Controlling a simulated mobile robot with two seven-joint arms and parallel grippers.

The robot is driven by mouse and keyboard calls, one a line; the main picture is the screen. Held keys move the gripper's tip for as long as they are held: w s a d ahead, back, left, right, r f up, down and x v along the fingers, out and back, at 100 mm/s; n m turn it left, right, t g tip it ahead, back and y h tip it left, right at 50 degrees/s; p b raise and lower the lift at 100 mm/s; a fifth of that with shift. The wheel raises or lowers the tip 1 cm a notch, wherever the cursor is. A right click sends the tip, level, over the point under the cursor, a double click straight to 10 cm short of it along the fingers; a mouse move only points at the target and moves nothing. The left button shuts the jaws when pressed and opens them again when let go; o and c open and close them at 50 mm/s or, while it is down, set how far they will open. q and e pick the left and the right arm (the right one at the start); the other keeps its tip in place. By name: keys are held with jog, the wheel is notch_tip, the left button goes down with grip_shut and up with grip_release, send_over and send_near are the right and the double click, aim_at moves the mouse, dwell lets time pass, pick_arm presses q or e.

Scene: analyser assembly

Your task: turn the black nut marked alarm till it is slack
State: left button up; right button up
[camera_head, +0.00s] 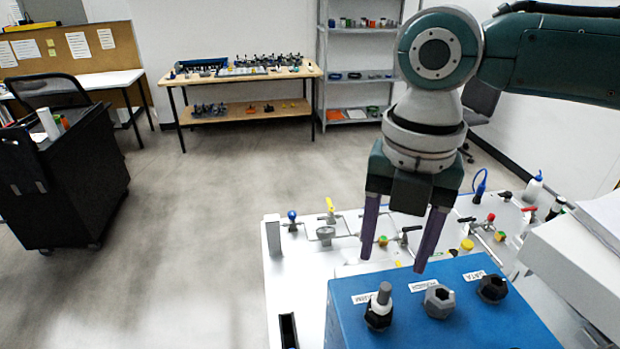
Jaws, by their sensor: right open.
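The black nut (378,318) sits at the left of a row of connectors on top of the blue box (450,332). A grey threaded-looking stub (384,293) stands up out of it, with a white ring below. The label (360,299) behind it is partly covered; its visible end reads like "RM". My right gripper (393,263) points down, open and empty, above and behind the row. Its fingertips appear apart from the nut. My left gripper is not in view.
A grey hexagonal connector (439,301) and a black one (492,289), labelled DATA, stand to the right of the nut. Behind is a white panel (290,262) with valves and pipes. A white block (580,275) is at the right. Open floor lies left.

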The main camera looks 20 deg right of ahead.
aim_at(382, 300)
notch_tip(382, 300, down, 12)
jog(key=b, duration=0.8)
jog(key=shift+r, duration=0.2)
grip_shut()
